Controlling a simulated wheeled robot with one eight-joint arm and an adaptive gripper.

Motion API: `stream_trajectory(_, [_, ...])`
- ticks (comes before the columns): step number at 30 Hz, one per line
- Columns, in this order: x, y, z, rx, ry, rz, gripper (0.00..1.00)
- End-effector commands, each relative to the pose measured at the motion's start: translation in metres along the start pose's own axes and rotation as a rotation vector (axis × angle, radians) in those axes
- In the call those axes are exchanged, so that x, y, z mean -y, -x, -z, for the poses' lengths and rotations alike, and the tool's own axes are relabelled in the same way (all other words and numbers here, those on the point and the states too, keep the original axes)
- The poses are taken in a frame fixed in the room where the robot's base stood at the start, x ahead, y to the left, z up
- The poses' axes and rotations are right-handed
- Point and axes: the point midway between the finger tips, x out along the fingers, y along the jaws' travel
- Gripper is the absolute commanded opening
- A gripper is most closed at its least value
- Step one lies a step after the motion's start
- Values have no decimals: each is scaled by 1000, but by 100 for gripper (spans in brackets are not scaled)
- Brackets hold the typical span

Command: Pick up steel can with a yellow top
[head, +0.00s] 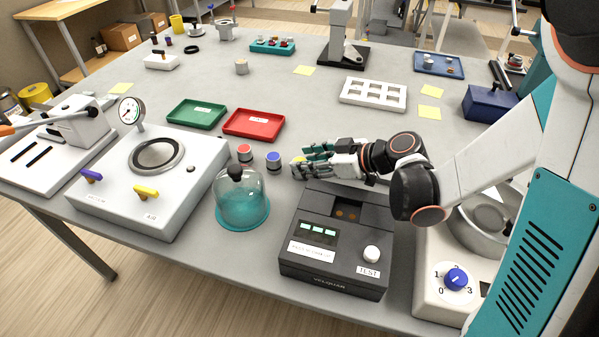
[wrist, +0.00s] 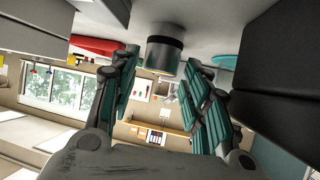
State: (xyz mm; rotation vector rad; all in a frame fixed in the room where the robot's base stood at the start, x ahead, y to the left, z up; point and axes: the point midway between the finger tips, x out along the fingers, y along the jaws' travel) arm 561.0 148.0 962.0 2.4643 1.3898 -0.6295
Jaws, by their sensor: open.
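A steel can with a yellow top (head: 297,160) stands at my gripper's fingertips in the head view, partly hidden by the near finger. My gripper (head: 308,158) is open and low over the table, its fingers pointing left. In the wrist view, a steel can with a dark band (wrist: 164,56) shows upside down just ahead of the open gripper (wrist: 160,65), roughly centred between the fingertips. Its top colour is not visible there. A can with a blue top (head: 273,161) and one with a red top (head: 245,152) stand just left of the fingertips.
A dark test box (head: 335,245) stands close in front of my gripper. A glass dome on a teal base (head: 242,205) is at front left. Red (head: 253,124) and green (head: 196,114) trays lie behind the cans. Free table lies behind the gripper.

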Motion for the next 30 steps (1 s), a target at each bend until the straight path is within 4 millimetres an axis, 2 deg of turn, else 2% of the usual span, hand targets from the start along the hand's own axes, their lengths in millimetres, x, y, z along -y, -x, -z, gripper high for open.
stream_trajectory(3, [0,-14,-1,0,1,1,43])
stream_trajectory(10, [0,-15,0,0,0,-1,43])
stream_trajectory(15, [0,-15,0,0,0,-1,4])
stream_trajectory(25, [0,-14,2,0,0,-1,4])
stream_trajectory(30, [0,-9,11,0,0,-1,4])
